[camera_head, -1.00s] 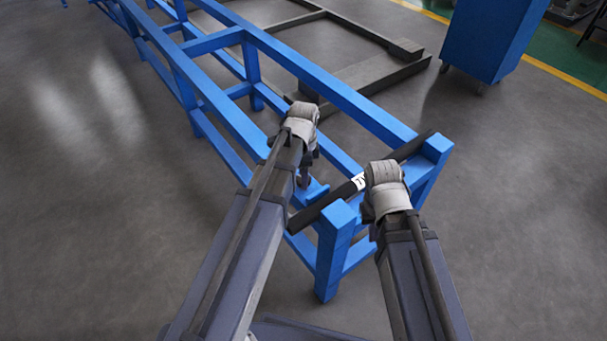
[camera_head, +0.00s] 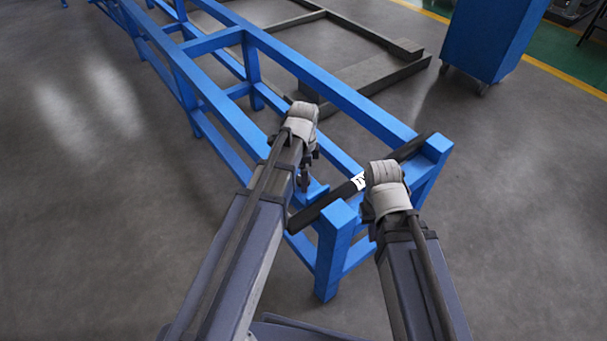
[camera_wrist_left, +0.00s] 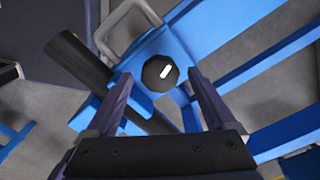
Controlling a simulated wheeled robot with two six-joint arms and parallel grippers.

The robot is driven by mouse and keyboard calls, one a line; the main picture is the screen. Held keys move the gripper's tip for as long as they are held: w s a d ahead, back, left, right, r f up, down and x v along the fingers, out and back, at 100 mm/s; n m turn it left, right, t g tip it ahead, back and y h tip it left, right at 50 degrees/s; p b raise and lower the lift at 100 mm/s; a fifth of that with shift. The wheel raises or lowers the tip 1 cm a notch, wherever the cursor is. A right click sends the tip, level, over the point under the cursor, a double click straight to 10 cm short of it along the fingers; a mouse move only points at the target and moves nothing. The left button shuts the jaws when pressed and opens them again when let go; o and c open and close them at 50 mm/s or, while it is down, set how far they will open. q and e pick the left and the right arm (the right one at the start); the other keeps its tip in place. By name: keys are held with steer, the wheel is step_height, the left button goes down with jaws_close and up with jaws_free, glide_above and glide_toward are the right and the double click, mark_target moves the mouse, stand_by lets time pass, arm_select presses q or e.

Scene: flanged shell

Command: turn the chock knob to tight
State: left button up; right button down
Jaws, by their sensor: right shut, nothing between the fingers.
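The chock knob (camera_wrist_left: 158,73) is a round black disc with a short white mark slanting to the upper right. It sits on a blue plate (camera_wrist_left: 165,45) in the left wrist view. My left gripper (camera_wrist_left: 158,84) is open, with one finger to each side of the knob; I cannot tell whether they touch it. In the head view the left gripper (camera_head: 306,178) points down beside the dark bar, and my arm hides the knob. My right gripper (camera_head: 373,232) is shut and empty, mostly hidden below its wrist, by the frame's near end.
A dark round bar (camera_head: 330,201) with a white label lies across the near end of the long blue frame (camera_head: 330,250). A grey metal frame (camera_head: 375,72) lies on the floor behind. A blue cabinet (camera_head: 490,40) on casters stands at the upper right. Floor at left is clear.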

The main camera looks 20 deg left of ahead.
arm_select(q)
steer(key=shift+r, duration=0.1)
step_height(320, 180, up, 8)
steer(key=p, duration=0.8)
steer(key=shift+f, duration=0.2)
steer(key=s+d+r+n+p, duration=0.4)
steer(key=s+d+n, duration=0.1)
steer(key=s, duration=0.2)
steer(key=s+d+r+n+y+p, duration=0.1)
steer(key=s+d+r+n+p, duration=0.3)
steer(key=s, duration=0.3)
steer(key=shift+s+d+r+n+p, duration=0.25)
steer(key=shift+d+r+n, duration=0.25)
steer(key=shift+d+n, duration=0.25)
